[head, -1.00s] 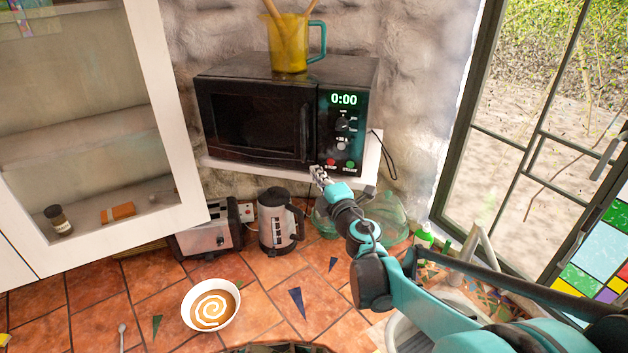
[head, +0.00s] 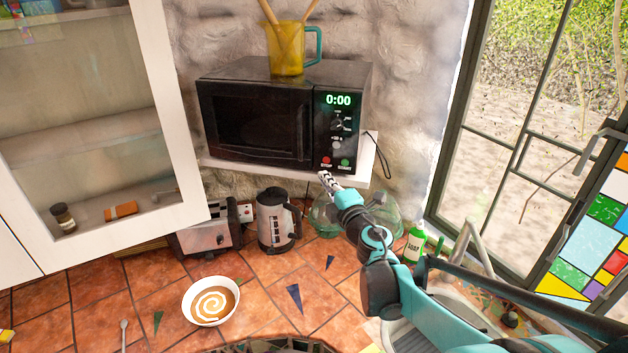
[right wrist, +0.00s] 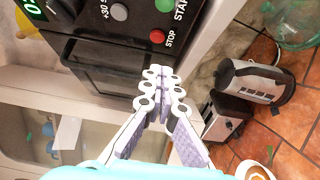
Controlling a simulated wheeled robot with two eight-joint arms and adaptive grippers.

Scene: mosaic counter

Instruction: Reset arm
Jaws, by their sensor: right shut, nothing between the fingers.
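My right gripper (head: 326,178) is shut and empty, just below the lower right front of the black microwave (head: 255,125) in the head view. It also shows shut in the right wrist view (right wrist: 163,80), with the microwave's red stop button (right wrist: 157,36) beyond its tips. The gripper looks apart from the panel, though the exact gap is hard to judge. The microwave door is closed and its display reads 0:00. My left gripper is in neither view.
A bowl of soup (head: 211,301) sits on the tiled counter. A toaster (head: 208,232), a kettle (head: 277,220), a green glass vessel (head: 326,218) and a soap bottle (head: 415,243) stand along the back. A yellow jug (head: 286,50) stands on the microwave. A cabinet (head: 180,130) is at left.

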